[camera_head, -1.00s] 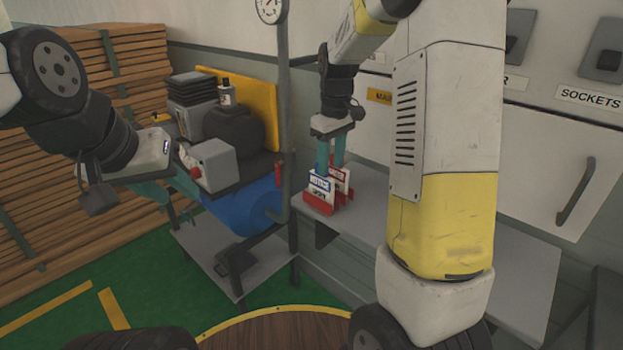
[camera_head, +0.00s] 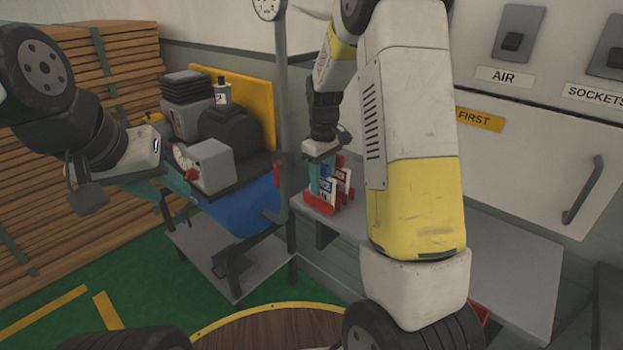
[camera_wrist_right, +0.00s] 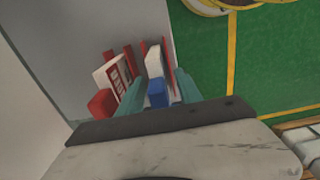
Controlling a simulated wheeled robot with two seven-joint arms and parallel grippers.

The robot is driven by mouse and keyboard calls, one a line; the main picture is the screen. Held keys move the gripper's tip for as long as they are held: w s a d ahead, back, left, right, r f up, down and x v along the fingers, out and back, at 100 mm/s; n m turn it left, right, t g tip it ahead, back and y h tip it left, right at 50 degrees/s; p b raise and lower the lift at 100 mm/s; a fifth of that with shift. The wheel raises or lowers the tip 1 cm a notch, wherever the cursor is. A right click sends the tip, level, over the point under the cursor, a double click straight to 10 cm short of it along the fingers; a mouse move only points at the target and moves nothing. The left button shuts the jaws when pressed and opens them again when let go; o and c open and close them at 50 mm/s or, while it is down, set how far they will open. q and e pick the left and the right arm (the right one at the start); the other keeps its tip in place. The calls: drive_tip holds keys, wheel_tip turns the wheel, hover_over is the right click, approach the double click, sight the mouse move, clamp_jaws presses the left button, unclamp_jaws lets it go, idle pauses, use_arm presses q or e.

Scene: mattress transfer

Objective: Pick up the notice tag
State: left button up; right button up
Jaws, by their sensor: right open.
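A white tag with a blue band (camera_head: 325,186) stands in a red rack (camera_head: 316,208) on the grey shelf; I take it for the notice tag, though its lettering is too small to read. In the right wrist view the tag (camera_wrist_right: 155,65) stands between the teal fingers of my open right gripper (camera_wrist_right: 157,92). I cannot tell whether the fingers touch it. My right gripper (camera_head: 325,172) points down over the rack in the head view. My left gripper (camera_head: 167,187) is beside the machine; its finger opening is unclear.
A white tag with red lettering (camera_head: 344,182) stands right beside the blue-banded one, and also shows in the wrist view (camera_wrist_right: 114,74). A vertical pipe (camera_head: 284,110) and a compressor with a blue tank (camera_head: 245,208) stand left of the rack. The grey shelf (camera_head: 510,250) is largely clear to the right.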

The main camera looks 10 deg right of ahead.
drive_tip(key=shift+f, duration=0.85)
clamp_jaws()
